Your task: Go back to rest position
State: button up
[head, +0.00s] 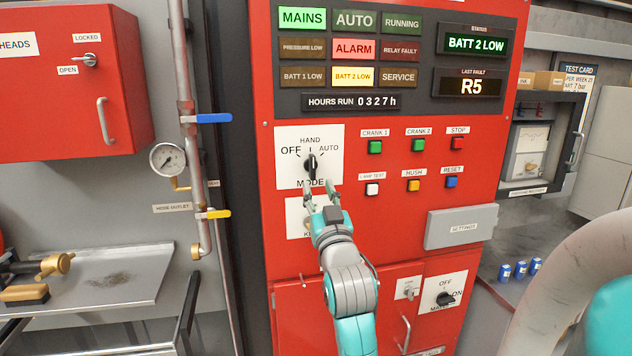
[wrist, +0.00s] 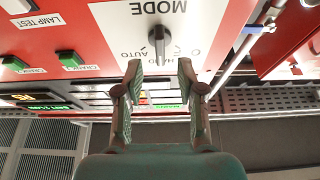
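My gripper (head: 320,190) is in front of the red panel, just below the MODE knob (head: 310,165). Its two fingers are apart with nothing held between them. In the wrist view my gripper (wrist: 160,68) also shows open, and the black MODE knob (wrist: 159,42) lies beyond the fingertips, clear of them. The knob stands about upright, near the HAND mark on its white plate (head: 283,145). My gripper partly covers a smaller white plate (head: 295,220) below. No mark of a rest position shows.
Push buttons, such as the red STOP button (head: 457,143), sit to the right. A grey SETTINGS box (head: 461,226) juts from the panel. Pipes with a blue lever (head: 214,118) and yellow lever (head: 215,214) stand left. A metal shelf (head: 120,285) is at lower left.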

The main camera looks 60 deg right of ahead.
jog(key=shift+s+a+f, duration=0.2)
jog(key=shift+s+a, duration=0.1)
jog(key=shift+a, duration=0.05)
dwell(0.4)
